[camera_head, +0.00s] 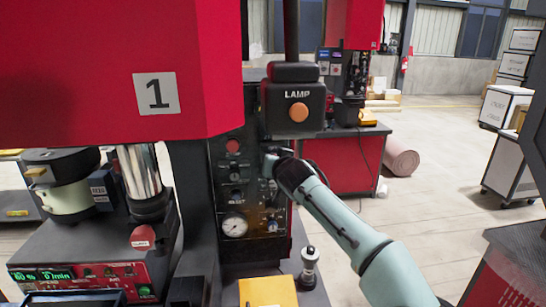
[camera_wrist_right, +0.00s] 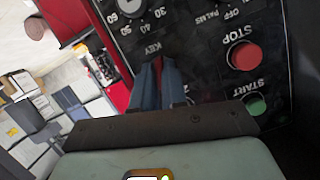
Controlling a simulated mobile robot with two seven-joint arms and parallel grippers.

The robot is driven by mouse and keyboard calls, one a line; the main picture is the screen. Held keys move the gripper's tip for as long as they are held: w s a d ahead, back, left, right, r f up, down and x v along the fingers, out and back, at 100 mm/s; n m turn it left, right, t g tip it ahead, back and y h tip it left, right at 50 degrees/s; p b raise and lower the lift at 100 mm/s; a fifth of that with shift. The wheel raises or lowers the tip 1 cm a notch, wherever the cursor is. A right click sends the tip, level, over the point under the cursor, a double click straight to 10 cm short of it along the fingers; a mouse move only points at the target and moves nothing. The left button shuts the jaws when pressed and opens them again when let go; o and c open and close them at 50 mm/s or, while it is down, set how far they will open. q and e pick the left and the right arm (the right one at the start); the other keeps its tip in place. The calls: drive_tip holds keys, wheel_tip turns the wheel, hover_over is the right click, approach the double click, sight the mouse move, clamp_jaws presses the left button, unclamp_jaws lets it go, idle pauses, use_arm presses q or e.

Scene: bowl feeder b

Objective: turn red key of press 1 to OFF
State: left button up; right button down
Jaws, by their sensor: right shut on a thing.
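Press 1 (camera_head: 155,60) is a large red machine with a dark control panel (camera_head: 222,190) on its right side. My right gripper (camera_head: 272,163) reaches in from the right and is at the panel. In the right wrist view the closed fingers (camera_wrist_right: 159,66) point at the panel just beside the upside-down KEY label. A sliver of the red key (camera_wrist_right: 158,66) shows between them; most of it is hidden by the fingers, and its turned position cannot be read. In the head view the key is hidden by my gripper. My left gripper is not in view.
Near the fingers in the right wrist view are the red STOP button (camera_wrist_right: 243,56), green START button (camera_wrist_right: 256,104) and a numbered dial (camera_wrist_right: 130,6). The LAMP box (camera_head: 296,104) overhangs my gripper. A pressure gauge (camera_head: 234,225) and yellow block (camera_head: 268,292) are below.

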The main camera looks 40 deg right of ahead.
drive_tip(key=n+h, duration=0.1)
drive_tip(key=n, duration=0.1)
drive_tip(key=shift+a+n+g, duration=0.15)
drive_tip(key=shift+n+g, duration=0.25)
drive_tip(key=c, duration=1.1)
unclamp_jaws()
drive_tip(key=shift+w, duration=0.1)
use_arm(q)
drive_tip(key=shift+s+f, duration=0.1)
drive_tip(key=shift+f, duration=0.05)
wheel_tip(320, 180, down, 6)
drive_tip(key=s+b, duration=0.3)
drive_tip(key=b, duration=0.2)
use_arm(e)
drive_tip(key=s+a, duration=0.3)
drive_tip(key=s, duration=0.3)
drive_tip(key=shift+s+a, duration=0.15)
